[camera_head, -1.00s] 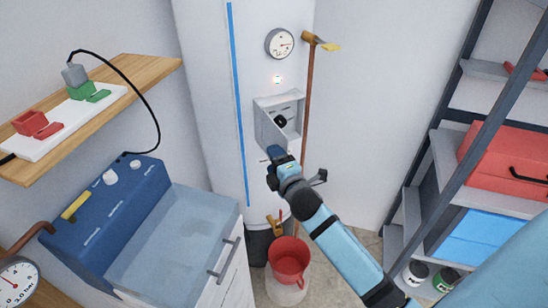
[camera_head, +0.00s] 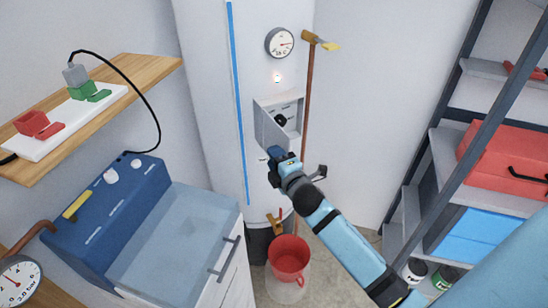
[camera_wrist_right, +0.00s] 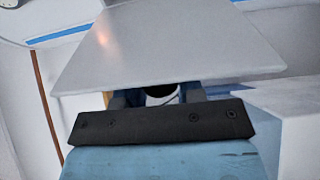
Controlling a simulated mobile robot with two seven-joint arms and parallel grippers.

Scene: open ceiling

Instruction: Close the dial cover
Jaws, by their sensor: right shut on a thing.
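The dial cover (camera_head: 266,131) is a light grey flap at the left side of a small grey box on the white tank. It stands open, and the black dial (camera_head: 281,119) shows inside the box. My right gripper (camera_head: 272,153) is at the lower edge of the cover, shut on it; the fingertips are partly hidden. In the right wrist view the cover (camera_wrist_right: 165,45) is a wide grey panel in front of the fingers (camera_wrist_right: 158,98), hiding their tips. My left gripper is not in view.
A round gauge (camera_head: 280,42) and a small light are above the box. A broom-like pole (camera_head: 308,110) stands just right of it. A red bucket (camera_head: 289,258) is below. A blue-topped washing unit (camera_head: 170,240) is left, and a shelf rack (camera_head: 440,150) right.

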